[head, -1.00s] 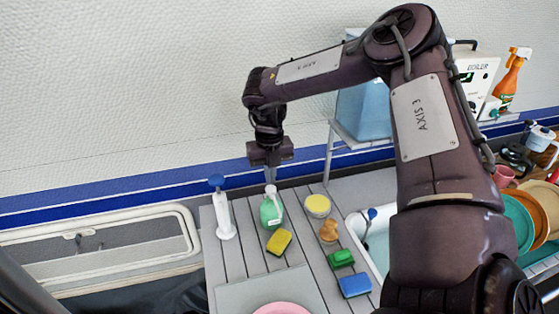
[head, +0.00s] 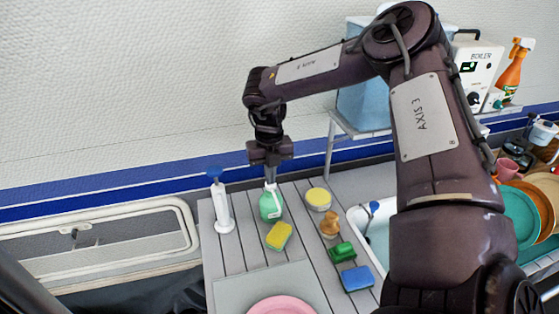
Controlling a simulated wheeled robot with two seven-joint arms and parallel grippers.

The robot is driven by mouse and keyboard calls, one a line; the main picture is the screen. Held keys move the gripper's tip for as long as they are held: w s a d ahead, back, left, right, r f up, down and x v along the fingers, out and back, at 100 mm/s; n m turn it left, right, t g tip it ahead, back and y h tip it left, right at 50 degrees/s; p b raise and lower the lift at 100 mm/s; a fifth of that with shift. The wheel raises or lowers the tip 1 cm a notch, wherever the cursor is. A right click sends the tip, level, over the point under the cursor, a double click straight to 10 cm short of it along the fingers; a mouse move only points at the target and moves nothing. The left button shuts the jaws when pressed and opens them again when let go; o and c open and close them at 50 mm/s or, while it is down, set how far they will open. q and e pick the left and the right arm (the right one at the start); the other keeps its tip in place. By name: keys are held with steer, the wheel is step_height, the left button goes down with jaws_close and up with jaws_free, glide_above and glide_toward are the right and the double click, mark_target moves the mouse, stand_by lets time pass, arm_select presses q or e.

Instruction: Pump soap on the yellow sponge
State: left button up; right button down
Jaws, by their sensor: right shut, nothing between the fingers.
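The green soap bottle (head: 270,207) with a white pump top stands on the grey slatted counter. My right gripper (head: 271,180) points down right over the pump top, its fingers shut with nothing between them; whether they touch or press the pump I cannot tell. The yellow sponge (head: 279,236) lies flat on the counter just in front of the bottle, apart from the gripper. No soap shows on it at this size. My left gripper is not in view.
A white dispenser with a blue top (head: 219,205) stands left of the bottle. To the right are a round yellow-topped container (head: 318,199), a brown brush (head: 329,223), a green sponge (head: 342,251) and a blue sponge (head: 356,279). A pink plate (head: 281,305) lies in front; the sink (head: 377,236) is right.

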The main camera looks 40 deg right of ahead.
steer(key=shift+s, duration=0.1)
steer(key=shift+r+p, duration=0.6)
steer(key=shift+r, duration=0.05)
steer(key=shift+r+p, duration=0.3)
steer(key=shift+r, duration=0.35)
step_height(320, 180, up, 6)
steer(key=p, duration=0.3)
stand_by(0.3)
steer(key=shift+f, duration=0.1)
stand_by(0.4)
